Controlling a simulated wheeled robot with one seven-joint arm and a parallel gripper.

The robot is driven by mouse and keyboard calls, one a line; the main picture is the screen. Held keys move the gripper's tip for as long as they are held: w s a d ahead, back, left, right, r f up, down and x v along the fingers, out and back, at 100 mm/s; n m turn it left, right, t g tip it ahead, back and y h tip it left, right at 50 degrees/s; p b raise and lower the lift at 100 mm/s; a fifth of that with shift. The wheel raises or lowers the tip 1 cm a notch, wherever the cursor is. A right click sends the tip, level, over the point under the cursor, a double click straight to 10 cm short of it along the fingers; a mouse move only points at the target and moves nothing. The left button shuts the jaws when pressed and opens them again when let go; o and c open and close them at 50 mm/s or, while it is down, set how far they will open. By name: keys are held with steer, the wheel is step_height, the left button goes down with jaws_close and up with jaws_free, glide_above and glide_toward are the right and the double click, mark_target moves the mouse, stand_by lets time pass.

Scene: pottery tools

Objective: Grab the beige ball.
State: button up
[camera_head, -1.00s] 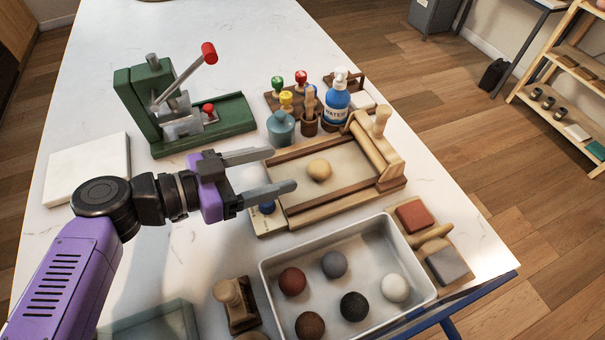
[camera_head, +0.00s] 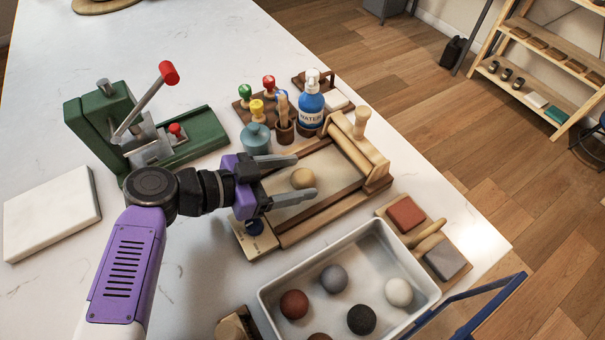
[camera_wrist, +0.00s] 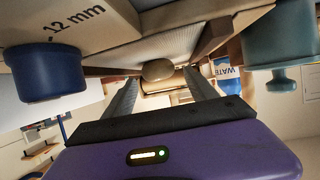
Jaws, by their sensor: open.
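The beige ball (camera_head: 303,178) rests on the bed of the wooden slab roller board (camera_head: 330,215). My gripper (camera_head: 306,178) is open, with its two grey fingers pointing right, one on the far side and one on the near side of the ball. In the head view the ball shows between the fingertips, with no visible contact. In the wrist view the ball (camera_wrist: 158,70) sits ahead, between and a little beyond the finger ends. My gripper (camera_wrist: 163,85) is empty there.
A white tray (camera_head: 268,296) of several clay balls stands in front of the board. A teal jar (camera_head: 256,139) and a blue water bottle (camera_head: 311,104) stand behind it. A green press (camera_head: 110,125) is at the left. The roller (camera_head: 358,150) spans the board's right end.

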mark_target(303, 176)
steer(key=shift+x, duration=1.15)
steer(key=c, duration=1.4)
steer(key=shift+r, duration=0.15)
step_height(303, 176, up, 20)
steer(key=shift+f, duration=0.1)
